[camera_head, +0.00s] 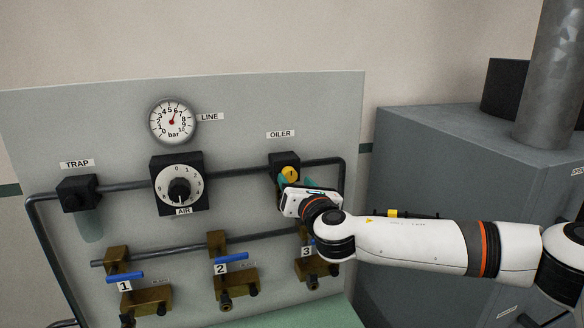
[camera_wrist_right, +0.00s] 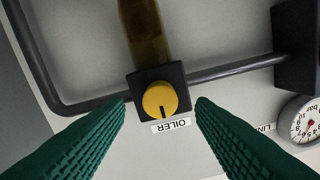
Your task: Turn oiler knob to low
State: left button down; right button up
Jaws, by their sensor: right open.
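The oiler (camera_head: 284,158) is a black block with a yellow knob (camera_head: 290,173) on the grey panel, below the OILER label (camera_head: 280,134). In the right wrist view the yellow knob (camera_wrist_right: 160,99) shows a dark pointer line toward the OILER label (camera_wrist_right: 171,126). A brown bowl (camera_wrist_right: 147,35) joins the black block. My right gripper (camera_head: 283,182) is at the oiler, partly covering its lower part. In the right wrist view its green fingers (camera_wrist_right: 160,104) are open, one on each side of the knob, with gaps visible. My left gripper is out of view.
The panel (camera_head: 240,100) also carries a line gauge (camera_head: 172,121), an AIR dial (camera_head: 180,187), a trap (camera_head: 78,193) and blue-handled valves (camera_head: 234,268) below. Dark pipes (camera_head: 230,174) run across it. A grey cabinet (camera_head: 430,150) stands at right.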

aim_at(291, 177)
jog(key=shift+p+x, duration=0.55)
jog(key=shift+x, duration=1.1)
jog(key=shift+c, duration=0.5)
jog(key=c, duration=0.9)
